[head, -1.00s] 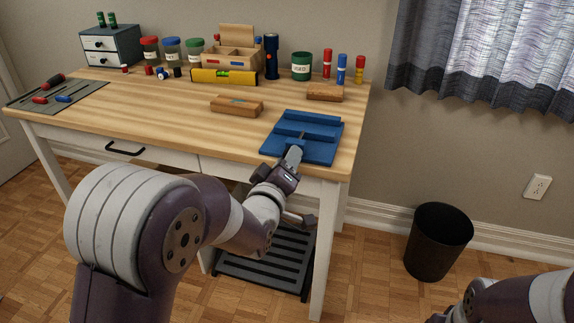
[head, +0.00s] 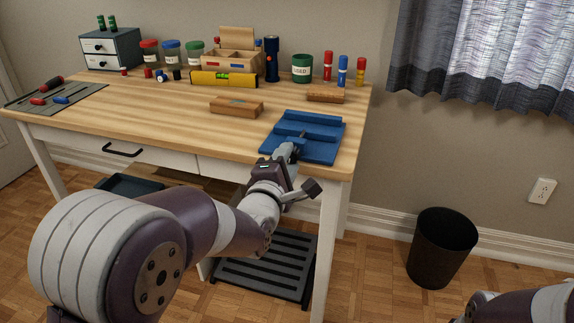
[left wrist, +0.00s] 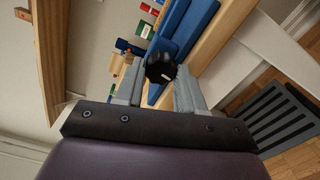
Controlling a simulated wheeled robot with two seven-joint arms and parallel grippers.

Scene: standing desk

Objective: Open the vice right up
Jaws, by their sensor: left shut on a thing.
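The blue vice (head: 318,147) lies on the front right corner of the wooden desk, with a gap between its two jaw bars. A thin screw (head: 303,133) shows near the middle of the vice. My left gripper (head: 287,152) is at the front of the vice, at the desk's edge. In the left wrist view, a black knob (left wrist: 160,68) with a pale mark sits between its fingers (left wrist: 158,92), and the gripper is shut on it. The gripper hides the knob in the head view. My right arm shows at the bottom right, but its gripper does not.
A wooden block (head: 237,106) lies left of the vice, and another (head: 325,95) lies behind it. A yellow level (head: 224,78), jars, a flashlight (head: 271,58) and markers line the back. A black bin (head: 442,248) stands on the floor at right.

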